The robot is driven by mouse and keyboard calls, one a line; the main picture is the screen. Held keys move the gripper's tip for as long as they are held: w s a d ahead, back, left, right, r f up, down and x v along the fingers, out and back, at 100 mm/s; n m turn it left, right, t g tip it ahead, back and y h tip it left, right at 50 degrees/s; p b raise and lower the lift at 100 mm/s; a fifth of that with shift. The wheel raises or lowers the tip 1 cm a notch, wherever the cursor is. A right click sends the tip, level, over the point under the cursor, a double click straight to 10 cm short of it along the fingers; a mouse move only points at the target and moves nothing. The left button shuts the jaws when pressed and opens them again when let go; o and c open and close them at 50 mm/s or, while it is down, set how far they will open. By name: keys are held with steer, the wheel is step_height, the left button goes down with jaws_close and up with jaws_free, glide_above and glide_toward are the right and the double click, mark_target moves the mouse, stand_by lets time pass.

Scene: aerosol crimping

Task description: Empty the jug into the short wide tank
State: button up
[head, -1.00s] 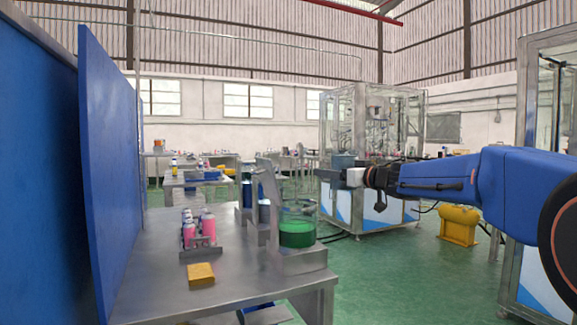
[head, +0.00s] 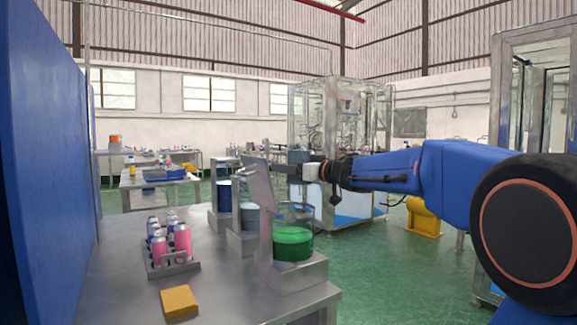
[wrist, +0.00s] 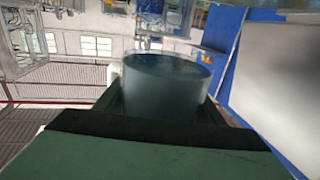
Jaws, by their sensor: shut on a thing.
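My gripper (head: 310,172) is shut on the jug (head: 299,157), a grey-blue vessel partly hidden behind the fingers. In the wrist view the jug (wrist: 165,88) is a clear cylinder with dark teal liquid between the jaws. It is held in the air, beyond and above the nearest tank. That tank (head: 294,240) is glass, wide and low, with green liquid, on a metal stand at the bench's right edge. Behind it stand a tank with grey-blue liquid (head: 249,215) and a narrower one with dark blue liquid (head: 224,196). I cannot tell their full shapes.
A rack (head: 173,262) of pink and white cans and a yellow block (head: 179,302) stand on the steel bench (head: 115,270). A blue panel (head: 45,150) rises at left. A glass-walled machine (head: 340,125) stands behind the arm.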

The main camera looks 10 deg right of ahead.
mark_target(290, 178)
steer(key=shift+w+d+f+n+y, duration=0.15)
steer(key=shift+f+n, duration=0.25)
steer(key=shift+n, duration=3.15)
steer(key=shift+s+d+f+n+y, duration=0.1)
steer(key=shift+f+n, duration=0.35)
steer(key=shift+n, duration=3.15)
steer(key=shift+w+d+f+n+y, duration=0.15)
steer(key=shift+f+n, duration=0.25)
steer(key=shift+n, duration=3.15)
steer(key=m, duration=0.1)
steer(key=d+m, duration=0.1)
steer(key=m, duration=0.1)
steer(key=shift+w+d+f, duration=0.25)
steer(key=shift+w+f, duration=0.1)
